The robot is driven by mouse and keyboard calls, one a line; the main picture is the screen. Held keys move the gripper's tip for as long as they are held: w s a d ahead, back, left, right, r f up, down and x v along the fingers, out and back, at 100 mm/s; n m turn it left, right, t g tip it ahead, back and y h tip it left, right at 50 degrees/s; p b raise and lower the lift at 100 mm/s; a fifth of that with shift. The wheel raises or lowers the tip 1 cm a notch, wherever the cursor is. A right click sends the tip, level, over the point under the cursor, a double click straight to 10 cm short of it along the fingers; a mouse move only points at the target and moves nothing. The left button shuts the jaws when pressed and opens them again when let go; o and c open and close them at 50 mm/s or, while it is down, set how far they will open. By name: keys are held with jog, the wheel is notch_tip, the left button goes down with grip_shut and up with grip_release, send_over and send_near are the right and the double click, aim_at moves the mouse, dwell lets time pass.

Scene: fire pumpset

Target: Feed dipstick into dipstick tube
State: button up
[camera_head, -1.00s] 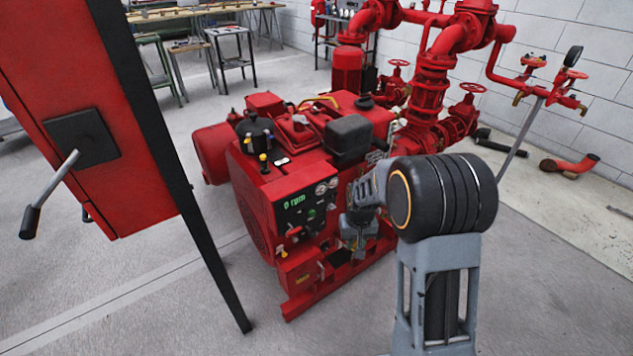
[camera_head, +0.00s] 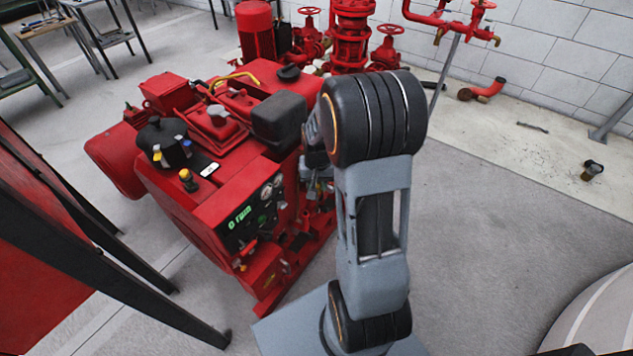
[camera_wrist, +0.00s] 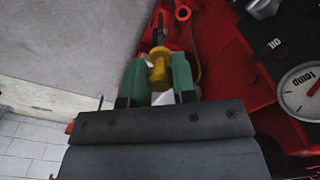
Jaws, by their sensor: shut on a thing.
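In the wrist view, my gripper (camera_wrist: 158,88) is shut on a yellow piece (camera_wrist: 159,68), which appears to be the dipstick's handle, held between the green finger pads. A dark narrow part runs from it toward the top of the picture, beside the red engine body. I cannot tell whether its end is in or near a tube; the dipstick tube is not clearly visible. In the head view, the red engine (camera_head: 225,165) of the pumpset stands left of my arm. My arm largely covers the gripper there, close to the engine's right side.
The engine's panel (camera_head: 250,215) has a green rpm display and gauges; a temp gauge (camera_wrist: 302,92) is close right in the wrist view. A red cabinet on black legs (camera_head: 40,270) stands at lower left. Red pipework (camera_head: 352,30) rises behind. The floor at right is mostly clear.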

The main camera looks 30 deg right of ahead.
jog(key=shift+a, duration=0.2)
jog(key=w+a+f+b, duration=0.2)
jog(key=w+f, duration=0.1)
jog(key=w, duration=0.1)
jog(key=shift+w+f, duration=0.25)
jog(key=shift+f, duration=0.1)
dwell(0.3)
jog(key=shift+f, duration=0.15)
dwell(0.6)
notch_tip(320, 180, down, 12)
jog(key=b, duration=0.8)
dwell(2.1)
jog(key=o, duration=0.8)
notch_tip(320, 180, up, 14)
jog(key=p, duration=0.4)
jog(key=shift+s, duration=0.1)
dwell(0.4)
